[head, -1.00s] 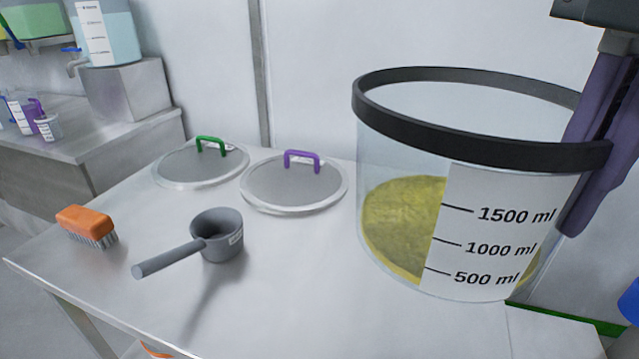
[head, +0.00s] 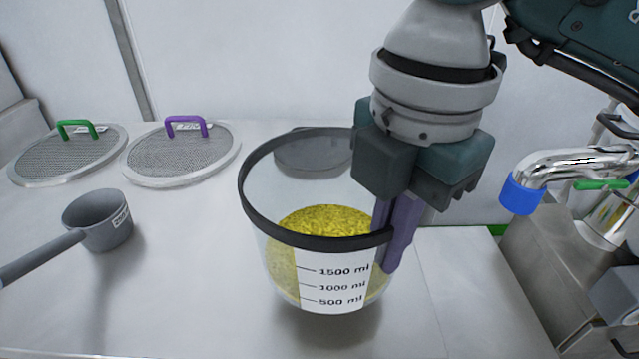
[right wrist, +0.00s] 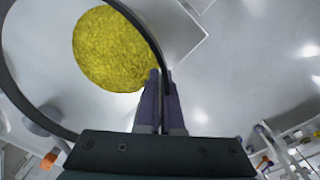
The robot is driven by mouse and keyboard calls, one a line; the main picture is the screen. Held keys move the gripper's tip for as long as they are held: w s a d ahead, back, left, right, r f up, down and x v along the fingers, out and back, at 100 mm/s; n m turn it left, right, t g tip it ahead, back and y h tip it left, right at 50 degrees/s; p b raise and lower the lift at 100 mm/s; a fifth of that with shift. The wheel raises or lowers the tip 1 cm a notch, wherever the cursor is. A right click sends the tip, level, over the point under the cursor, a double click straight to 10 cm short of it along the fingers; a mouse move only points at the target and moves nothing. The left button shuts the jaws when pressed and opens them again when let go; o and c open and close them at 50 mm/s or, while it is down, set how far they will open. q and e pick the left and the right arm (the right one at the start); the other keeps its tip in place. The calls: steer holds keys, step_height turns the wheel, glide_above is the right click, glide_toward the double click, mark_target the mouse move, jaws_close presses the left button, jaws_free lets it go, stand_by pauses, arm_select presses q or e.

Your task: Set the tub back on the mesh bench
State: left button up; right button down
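The tub (head: 332,290) is clear, with a black rim, a white volume label and yellow granules inside. It hangs roughly upright over the steel bench (head: 190,290), with a shadow below it and seemingly a small gap. My right gripper (head: 397,240) comes from above and is shut on the tub's right wall at the rim, one purple finger outside. In the right wrist view the purple fingers (right wrist: 161,95) pinch the rim, and the granules (right wrist: 115,48) show inside. My left gripper is not in view.
Mesh discs with a green handle (head: 72,155) and a purple handle (head: 180,152) lie at the back left; another grey disc (head: 310,150) lies behind the tub. A grey scoop (head: 98,222) stands left. A tap with a blue end (head: 522,195) is at right. The bench front is clear.

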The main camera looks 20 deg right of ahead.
mark_target(374, 298)
steer(key=shift+f, duration=2.35)
steer(key=shift+f+b, duration=0.2)
steer(key=shift+b, duration=0.2)
steer(key=c, duration=1.1)
jaws_free()
